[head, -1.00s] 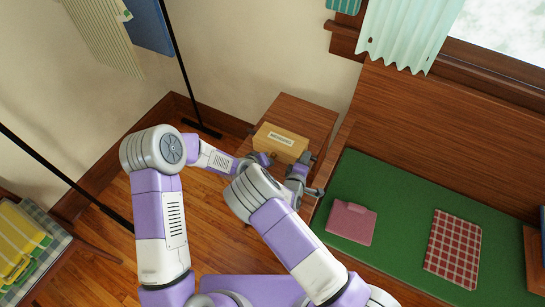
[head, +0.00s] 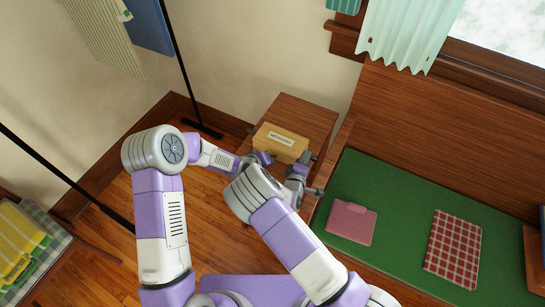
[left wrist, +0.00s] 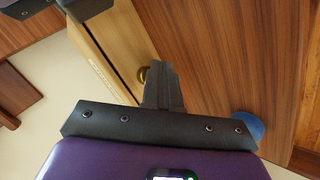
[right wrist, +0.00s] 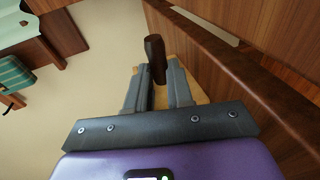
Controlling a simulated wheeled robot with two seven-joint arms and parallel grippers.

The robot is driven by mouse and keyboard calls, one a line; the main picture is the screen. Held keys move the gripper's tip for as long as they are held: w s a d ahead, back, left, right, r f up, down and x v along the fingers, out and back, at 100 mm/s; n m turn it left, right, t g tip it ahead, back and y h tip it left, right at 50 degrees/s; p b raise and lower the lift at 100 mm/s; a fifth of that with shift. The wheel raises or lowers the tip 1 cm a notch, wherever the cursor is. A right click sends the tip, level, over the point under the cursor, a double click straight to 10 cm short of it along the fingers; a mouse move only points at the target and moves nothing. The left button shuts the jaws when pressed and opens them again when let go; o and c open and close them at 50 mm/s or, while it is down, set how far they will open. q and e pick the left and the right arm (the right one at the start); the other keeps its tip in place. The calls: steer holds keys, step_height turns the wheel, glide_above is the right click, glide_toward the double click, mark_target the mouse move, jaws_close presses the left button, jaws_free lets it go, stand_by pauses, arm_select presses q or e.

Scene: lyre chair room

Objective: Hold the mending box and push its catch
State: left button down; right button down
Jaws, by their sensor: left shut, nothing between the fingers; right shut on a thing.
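The mending box (head: 280,143), pale yellow wood with a white label on top, sits on a small brown wooden table. In the right wrist view pale wood (right wrist: 196,91) shows by the fingers. My left gripper (head: 264,157) is shut and empty at the box's near side. In the left wrist view its fingertips (left wrist: 160,68) are beside a round brass catch (left wrist: 143,75) on the box face. I cannot tell whether they touch it.
The small table (head: 308,112) has bare room behind the box. A blue round object (left wrist: 247,127) shows in the left wrist view. A green-cushioned bench (head: 395,205) with a pink folder (head: 351,223) and a checked cloth (head: 453,248) stands to the right. A dark stand (head: 190,90) rises at the left.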

arm_select(q)
steer(key=shift+w+d, duration=0.15)
steer(key=shift+w, duration=0.1)
stand_by(0.3)
steer(key=shift+s, duration=0.1)
steer(key=shift+s+a, duration=0.5)
steer(key=shift+s, duration=0.3)
steer(key=shift+s+a, duration=0.4)
steer(key=shift+s, duration=0.35)
steer(key=shift+s+a, duration=0.4)
steer(key=shift+s, duration=0.35)
steer(key=shift+s+a, duration=0.4)
steer(key=shift+s, duration=0.35)
arm_select(e)
steer(key=c, duration=0.9)
jaws_free()
